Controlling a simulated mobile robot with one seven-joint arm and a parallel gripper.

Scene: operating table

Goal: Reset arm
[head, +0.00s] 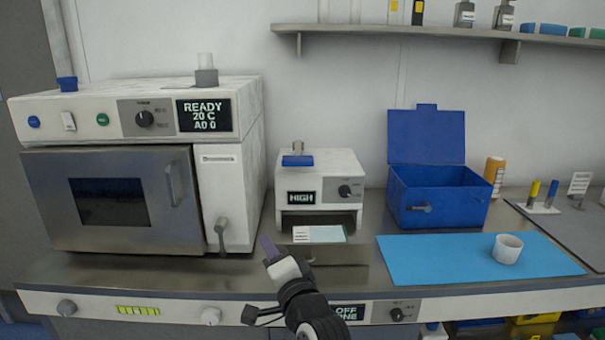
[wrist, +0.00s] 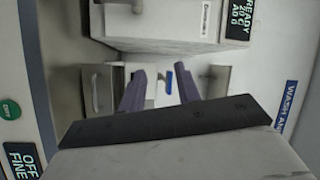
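My arm reaches up from the bottom of the head view, and my gripper (head: 268,246) is over the front edge of the steel counter (head: 180,273). In the wrist view the two purple fingers of my gripper (wrist: 161,70) stand apart with nothing held between them. In the head view the gripper is left of and in front of the small white device reading HIGH (head: 318,165). A white and green card (head: 319,234) lies at that device's opening.
A large steriliser (head: 120,200) reading READY stands left, its door seemingly closed. An open blue box (head: 436,193) stands right. A white cup (head: 507,248) sits on a blue mat (head: 430,262). A wall shelf (head: 450,32) holds bottles. Air above the mat is free.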

